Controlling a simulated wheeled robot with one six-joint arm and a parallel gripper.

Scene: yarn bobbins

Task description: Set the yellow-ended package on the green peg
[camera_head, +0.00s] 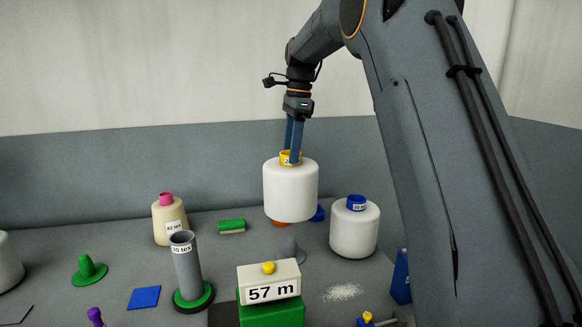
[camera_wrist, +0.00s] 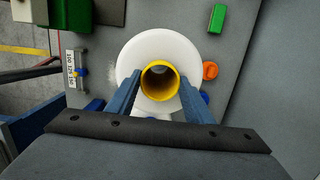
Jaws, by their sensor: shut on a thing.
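My gripper (camera_head: 291,156) is shut on the yellow end of a white package (camera_head: 291,192) and holds it upright in the air above the table. In the wrist view the two blue fingers (camera_wrist: 157,88) sit on either side of the yellow tube end, with the white package (camera_wrist: 133,62) around it. The green peg (camera_head: 89,267), a short rounded stub on a round base, stands bare at the left of the head view, well left of the held package. I cannot make out the green peg in the wrist view.
A grey tube (camera_head: 187,262) stands in a green ring. A blue-ended package (camera_head: 354,230) and a pink-ended cone (camera_head: 169,222) stand nearby. A box marked 57 m (camera_head: 270,284) on a green block is in front. A grey peg (camera_head: 290,250) is below; a purple peg (camera_head: 95,317) is front left.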

